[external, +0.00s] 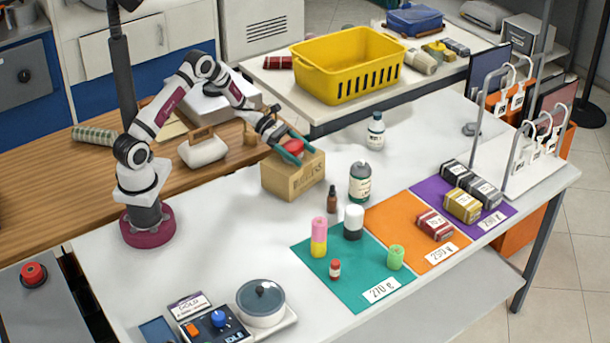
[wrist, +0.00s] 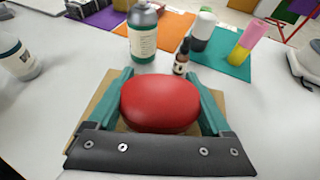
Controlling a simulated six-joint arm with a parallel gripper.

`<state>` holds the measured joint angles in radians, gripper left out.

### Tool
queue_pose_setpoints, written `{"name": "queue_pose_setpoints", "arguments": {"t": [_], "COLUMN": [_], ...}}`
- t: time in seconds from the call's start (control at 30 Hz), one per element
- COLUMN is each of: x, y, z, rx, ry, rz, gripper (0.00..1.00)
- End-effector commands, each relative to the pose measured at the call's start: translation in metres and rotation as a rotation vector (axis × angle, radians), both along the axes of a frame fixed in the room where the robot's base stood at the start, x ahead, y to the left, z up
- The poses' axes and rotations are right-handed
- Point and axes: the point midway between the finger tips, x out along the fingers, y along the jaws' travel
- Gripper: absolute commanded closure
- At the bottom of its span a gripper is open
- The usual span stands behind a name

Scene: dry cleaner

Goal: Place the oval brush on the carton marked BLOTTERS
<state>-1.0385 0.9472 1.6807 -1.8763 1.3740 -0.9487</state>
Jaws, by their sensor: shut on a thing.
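The oval brush shows as a red rounded body (wrist: 160,103) between the two green fingers of my gripper (wrist: 163,108) in the wrist view. My gripper (external: 291,150) is shut on it. In the external view the red brush (external: 293,147) is at the top of the brown carton (external: 292,177), which has dark lettering on its front face. In the wrist view the carton (wrist: 98,112) lies under the brush and fingers. I cannot tell whether the brush touches the carton's top. The brush's underside is hidden.
A green-labelled bottle (external: 360,182) and a small dark dropper bottle (external: 332,198) stand right of the carton. A white-bodied iron (external: 203,148) is to its left. A yellow basket (external: 347,65) stands behind. Teal, orange and purple mats (external: 345,275) lie at the front right.

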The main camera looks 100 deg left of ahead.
Motion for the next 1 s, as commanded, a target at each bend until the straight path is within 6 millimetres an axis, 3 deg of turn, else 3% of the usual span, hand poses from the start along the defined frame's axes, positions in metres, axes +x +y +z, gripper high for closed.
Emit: {"name": "queue_pose_setpoints", "arguments": {"t": [0.03,0.1,0.37,0.47,0.73,1.0], "x": [0.0,0.0,0.0,-0.016,-0.08,-0.103], "y": [0.0,0.0,0.0,0.008,0.034,0.043], "z": [0.0,0.0,0.004,0.011,0.039,0.049], "rx": [0.0,0.0,0.001,0.003,0.001,0.0], "ry": [0.0,0.0,0.0,-0.002,-0.001,0.0], "rz": [0.0,0.0,0.0,0.003,0.004,0.0], "gripper": [0.11,0.0,0.0,0.0,0.0,0.0]}}
